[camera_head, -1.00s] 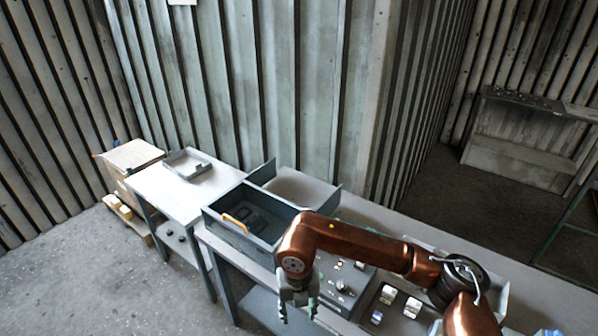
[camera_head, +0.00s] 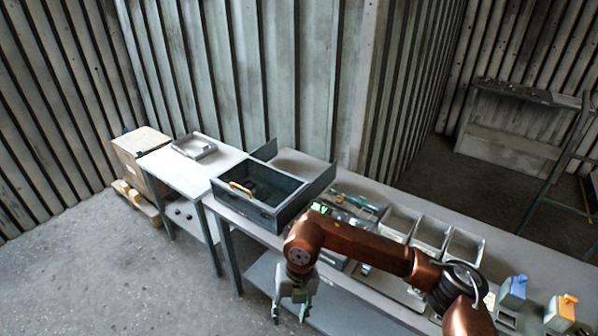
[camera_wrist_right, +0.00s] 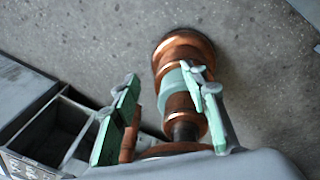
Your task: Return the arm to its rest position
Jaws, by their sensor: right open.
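My right arm (camera_head: 365,247), copper-coloured, reaches in from the lower right of the head view and bends down at its left end. My right gripper (camera_head: 290,308) hangs at that end, in front of the bench's front edge, pointing down at the floor. Its fingers are apart with nothing between them. In the right wrist view my right gripper (camera_wrist_right: 165,88) shows two green-padded fingers spread apart and empty, with copper parts of my own body behind them. My left gripper is in neither view.
A dark open drawer-like box (camera_head: 259,216) with an orange handle stands on the long bench (camera_head: 232,208). Several grey bins (camera_head: 431,233) and blue and orange containers (camera_head: 561,312) lie further right. A side table (camera_head: 168,168) and cardboard box (camera_head: 140,142) stand left. Floor at front left is clear.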

